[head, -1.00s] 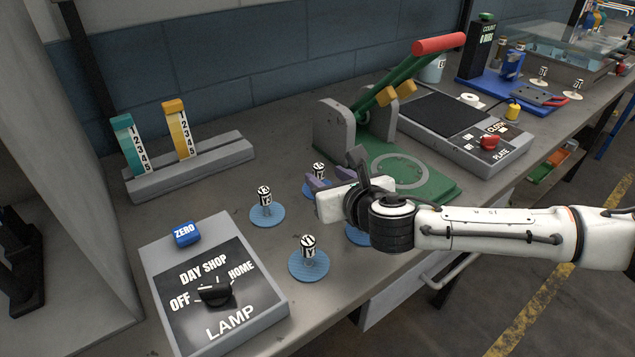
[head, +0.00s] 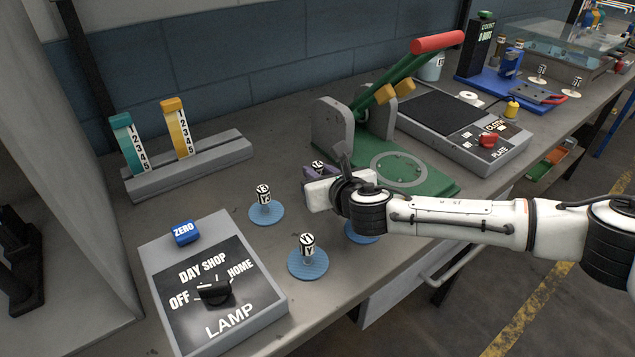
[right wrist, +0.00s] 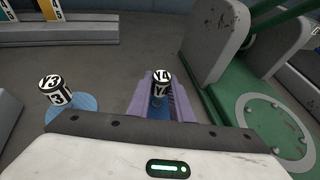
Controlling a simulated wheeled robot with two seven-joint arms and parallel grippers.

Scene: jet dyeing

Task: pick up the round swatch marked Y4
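The round swatch marked Y4 (right wrist: 161,84) is a blue disc with a black-and-white marked knob standing on it. In the right wrist view its knob stands between the two purple fingers of my right gripper (right wrist: 161,103). The fingers are apart, one on each side, and part of the disc shows between them. In the head view only the top of the Y4 knob (head: 317,166) shows behind my right gripper (head: 311,174). My left gripper is not in view.
Swatch Y3 (head: 266,212) stands left of the gripper, and another round swatch (head: 308,264) nearer the front. A further blue disc (head: 362,237) is partly hidden under my arm. The green press (head: 425,183) is close on the right. The lamp box (head: 250,322) lies front left.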

